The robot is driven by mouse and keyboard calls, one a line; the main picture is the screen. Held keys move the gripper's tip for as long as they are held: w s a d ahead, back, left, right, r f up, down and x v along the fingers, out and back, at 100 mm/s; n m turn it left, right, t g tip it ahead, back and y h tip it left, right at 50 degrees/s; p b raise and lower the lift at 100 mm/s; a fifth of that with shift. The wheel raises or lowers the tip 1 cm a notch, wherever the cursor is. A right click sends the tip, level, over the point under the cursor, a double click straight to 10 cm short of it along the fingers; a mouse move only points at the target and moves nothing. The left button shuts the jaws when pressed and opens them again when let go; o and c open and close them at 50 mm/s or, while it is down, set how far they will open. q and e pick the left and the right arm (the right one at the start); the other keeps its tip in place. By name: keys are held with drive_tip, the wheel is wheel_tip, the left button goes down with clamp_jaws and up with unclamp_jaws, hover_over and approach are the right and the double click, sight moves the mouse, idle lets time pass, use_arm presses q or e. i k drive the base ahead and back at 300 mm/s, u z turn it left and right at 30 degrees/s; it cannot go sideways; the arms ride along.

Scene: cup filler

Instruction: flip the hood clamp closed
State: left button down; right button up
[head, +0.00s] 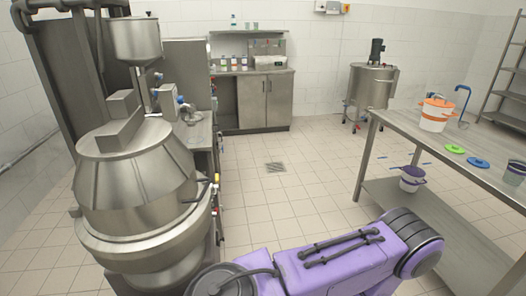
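The steel cup filler (140,190) stands at the left, with its faceted hood (135,165) over a wide round lower body. A small dark, bent lever (203,191) sticks out at the hood's right edge, near the rim. It looks like the hood clamp, but it is too small to tell whether it is open or closed. One of my purple arm links crosses the bottom of the head view, below and to the right of the filler. Neither of my grippers shows, so their distance from the clamp cannot be seen.
A steel table (450,145) at the right bears an orange-and-white bucket (436,117) and a green lid (455,149). A purple-rimmed bucket (411,181) stands on its lower shelf. A steel tank (371,92) and a cabinet (265,100) stand behind. The middle floor is clear.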

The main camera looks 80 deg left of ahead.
sight(216, 186)
drive_tip(key=i, duration=1)
drive_tip(key=u, duration=3.3)
drive_tip(key=k, duration=0.5)
drive_tip(key=z, duration=0.25)
drive_tip(key=i, duration=0.95)
drive_tip(key=z, duration=0.3)
